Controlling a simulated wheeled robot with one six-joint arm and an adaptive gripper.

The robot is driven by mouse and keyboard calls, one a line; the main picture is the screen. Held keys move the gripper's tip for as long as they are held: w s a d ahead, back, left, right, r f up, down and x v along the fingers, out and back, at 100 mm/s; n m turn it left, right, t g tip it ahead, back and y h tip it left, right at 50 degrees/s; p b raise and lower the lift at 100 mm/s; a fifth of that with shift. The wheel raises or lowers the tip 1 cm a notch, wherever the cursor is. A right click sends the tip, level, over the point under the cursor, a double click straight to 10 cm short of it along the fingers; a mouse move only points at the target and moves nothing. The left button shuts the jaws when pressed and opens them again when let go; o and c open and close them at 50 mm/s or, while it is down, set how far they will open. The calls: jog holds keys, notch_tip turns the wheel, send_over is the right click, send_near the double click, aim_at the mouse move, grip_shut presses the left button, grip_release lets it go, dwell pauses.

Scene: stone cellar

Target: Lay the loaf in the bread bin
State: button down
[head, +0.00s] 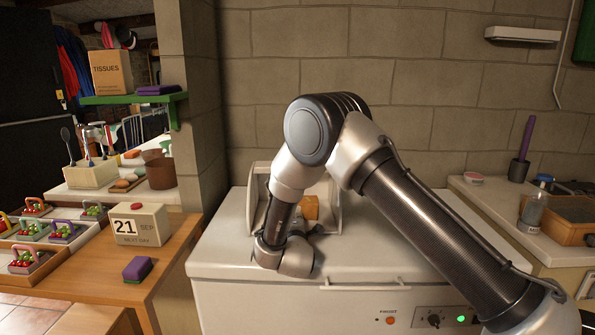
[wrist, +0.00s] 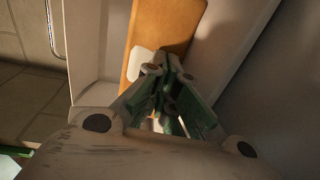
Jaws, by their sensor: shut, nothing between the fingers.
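The bread bin appears to be the pale open box (head: 334,213) on the white chest top, with upright side panels, partly hidden behind my arm. An orange-brown block (head: 311,207), probably the loaf, shows between its panels. In the wrist view a long orange-brown thing (wrist: 172,25) lies beyond my fingertips, between pale walls; a small whitish patch (wrist: 141,63) shows beside it. My gripper (wrist: 168,75) is shut and empty, its fingertips overlapping the brown thing in the picture. I cannot tell whether they touch it. In the head view my arm hides most of the gripper.
The white chest (head: 232,255) has a front handle and some free top at right. At left a wooden table (head: 180,258) holds a calendar block (head: 140,224), a purple sponge (head: 138,269) and several small baskets. A wooden box (head: 560,222) stands on the right counter.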

jog(key=s, duration=1.5)
jog(key=shift+s+d, duration=0.25)
jog(key=shift+s, duration=0.1)
jog(key=w+d+r+m+g+y, duration=0.25)
jog(key=w+d+r+m, duration=0.2)
jog(key=r, duration=0.35)
jog(key=s+d+r+m+g, duration=0.2)
jog(key=d+r+m+g, duration=0.2)
jog(key=d+r, duration=0.4)
jog(key=s+d+r+m+g+h, duration=0.1)
jog(key=s+d+r+m+g, duration=0.1)
jog(key=s+d, duration=0.6)
jog(key=s+d+r+m+g+h, duration=0.1)
jog(key=s+d+r+m+g, duration=0.1)
jog(key=s+d, duration=0.6)
jog(key=s+d+r+m+g+h, duration=0.1)
jog(key=s+d+m, duration=0.5)
jog(key=s, duration=0.8)
notch_tip(320, 180, up, 2)
jog(key=shift+d+r+g, duration=0.15)
jog(key=shift+d+g, duration=0.4)
jog(key=shift+d, duration=0.7)
